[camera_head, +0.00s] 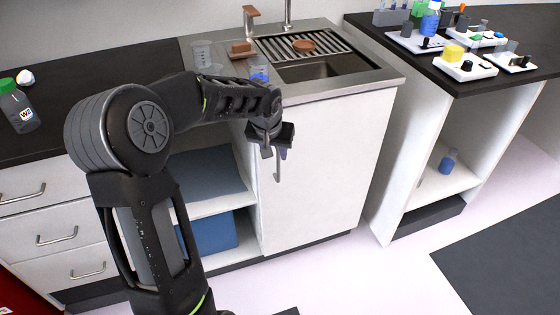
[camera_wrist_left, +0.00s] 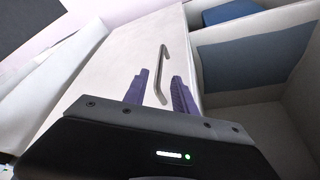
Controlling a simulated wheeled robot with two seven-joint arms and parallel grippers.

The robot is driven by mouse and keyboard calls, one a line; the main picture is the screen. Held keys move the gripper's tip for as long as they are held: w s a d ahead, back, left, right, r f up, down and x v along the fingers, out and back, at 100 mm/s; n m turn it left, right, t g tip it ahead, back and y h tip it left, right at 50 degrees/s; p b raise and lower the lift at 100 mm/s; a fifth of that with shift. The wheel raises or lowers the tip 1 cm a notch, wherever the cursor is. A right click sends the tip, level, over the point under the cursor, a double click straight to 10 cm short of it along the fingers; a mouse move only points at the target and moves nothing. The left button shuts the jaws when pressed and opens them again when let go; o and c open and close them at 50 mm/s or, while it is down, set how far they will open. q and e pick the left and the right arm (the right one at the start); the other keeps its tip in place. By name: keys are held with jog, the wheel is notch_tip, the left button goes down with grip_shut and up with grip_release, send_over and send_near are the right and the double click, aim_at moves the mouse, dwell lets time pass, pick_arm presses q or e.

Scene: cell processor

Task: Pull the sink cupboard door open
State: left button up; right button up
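The sink cupboard door (camera_head: 325,165) is a plain white panel under the sink counter and looks shut. Its slim vertical metal handle (camera_head: 278,168) is near the door's left edge. My left gripper (camera_head: 284,138) is at the handle's upper part and hides some of it. In the left wrist view, the two purple fingers of my left gripper (camera_wrist_left: 160,92) are apart, with the handle (camera_wrist_left: 163,60) showing between them and the door (camera_wrist_left: 120,65) behind. Whether a finger touches the handle I cannot tell. My right gripper is not in view.
Open shelves with a blue box (camera_head: 210,232) are left of the door. The counter above holds the sink (camera_head: 308,70) and a beaker (camera_head: 202,55). A second table (camera_head: 470,82) with lab items stands to the right. The floor (camera_head: 385,265) before the door is clear.

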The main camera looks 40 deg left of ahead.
aim_at(278, 161)
pick_arm(q)
jog(key=shift+b+x, duration=0.4)
jog(key=shift+x, duration=3.55)
grip_shut()
